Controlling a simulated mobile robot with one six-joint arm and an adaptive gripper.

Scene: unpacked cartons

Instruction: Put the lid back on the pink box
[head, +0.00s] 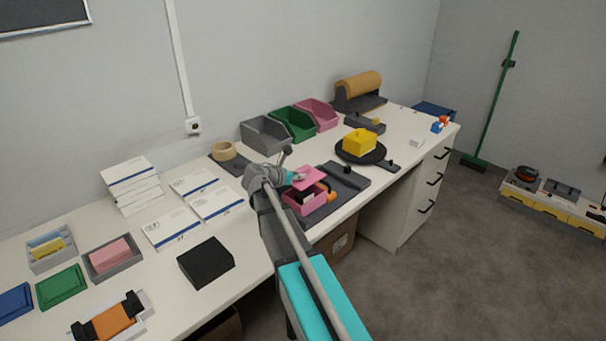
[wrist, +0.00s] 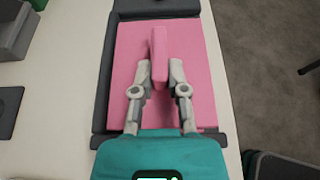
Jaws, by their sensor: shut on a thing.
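The pink lid (head: 311,176) is in my gripper (head: 298,177), held above the open pink box (head: 304,203) in the head view. A gap shows between lid and box, with dark and pale contents visible inside. In the wrist view my gripper (wrist: 159,85) is shut on the upright pink grip on top of the lid (wrist: 193,60). The lid fills the middle of that view and hides the box beneath it. The box stands on a dark grey tray (head: 322,212).
A grey bin, a green bin and a pink bin (head: 317,114) stand behind, against the wall. A yellow box (head: 361,141) sits on a black round plate to the right. White cartons (head: 169,228) lie to the left. The table's front edge is close to the pink box.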

